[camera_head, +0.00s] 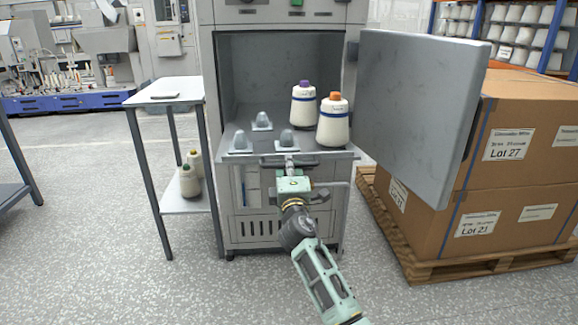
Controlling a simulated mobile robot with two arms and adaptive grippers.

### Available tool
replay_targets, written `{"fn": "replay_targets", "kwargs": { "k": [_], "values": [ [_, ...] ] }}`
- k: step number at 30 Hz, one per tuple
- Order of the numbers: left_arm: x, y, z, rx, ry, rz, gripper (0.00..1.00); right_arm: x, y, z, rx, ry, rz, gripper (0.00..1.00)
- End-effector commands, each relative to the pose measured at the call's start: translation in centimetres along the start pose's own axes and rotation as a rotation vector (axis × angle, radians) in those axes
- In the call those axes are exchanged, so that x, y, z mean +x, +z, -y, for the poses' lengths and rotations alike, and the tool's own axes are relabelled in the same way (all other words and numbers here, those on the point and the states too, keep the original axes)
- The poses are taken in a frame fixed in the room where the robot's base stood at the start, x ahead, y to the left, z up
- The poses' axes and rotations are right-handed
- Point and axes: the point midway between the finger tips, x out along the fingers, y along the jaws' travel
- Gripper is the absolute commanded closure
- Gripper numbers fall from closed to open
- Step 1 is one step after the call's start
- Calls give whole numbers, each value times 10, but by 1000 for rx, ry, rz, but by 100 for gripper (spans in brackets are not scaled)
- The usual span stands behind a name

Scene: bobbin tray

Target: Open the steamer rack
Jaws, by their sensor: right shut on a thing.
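The steamer (224,100) is a grey cabinet with its door (415,115) swung open to the right. Its grey rack (262,149) sits at the bottom of the chamber, with its front part projecting past the opening. A white bobbin with a purple top (303,106) and one with an orange top (332,123) stand on the rack's right side. Three bare grey pegs, one of them at the front left (239,142), show beside them. My right gripper (290,166) is shut on the rack's front handle (308,162). My left gripper is not in view.
A side table (180,88) stands left of the steamer, with two bobbins on its lower shelf (190,204). Stacked cartons (510,185) on a wooden pallet (440,262) stand at the right, close to the door. The floor in front is clear.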

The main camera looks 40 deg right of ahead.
Motion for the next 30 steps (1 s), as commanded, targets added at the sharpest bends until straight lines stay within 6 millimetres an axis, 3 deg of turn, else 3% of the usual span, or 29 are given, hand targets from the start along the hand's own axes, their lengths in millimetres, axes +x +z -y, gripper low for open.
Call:
{"fn": "replay_targets", "kwargs": {
  "k": [9, 10, 17, 26, 30],
  "values": [
    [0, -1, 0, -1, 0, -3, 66, 0, 0, 0, 0, 0, 0, 100],
    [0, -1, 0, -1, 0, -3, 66, 0, 0, 0, 0, 0, 0, 88],
    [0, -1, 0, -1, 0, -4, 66, 0, 0, 0, 0, 0, 0, 69],
    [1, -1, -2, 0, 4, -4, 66, -1, 0, 0, 0, 0, 0, 69],
    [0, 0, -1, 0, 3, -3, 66, -12, 0, 1, 0, -1, -1, 69]
  ]
}}
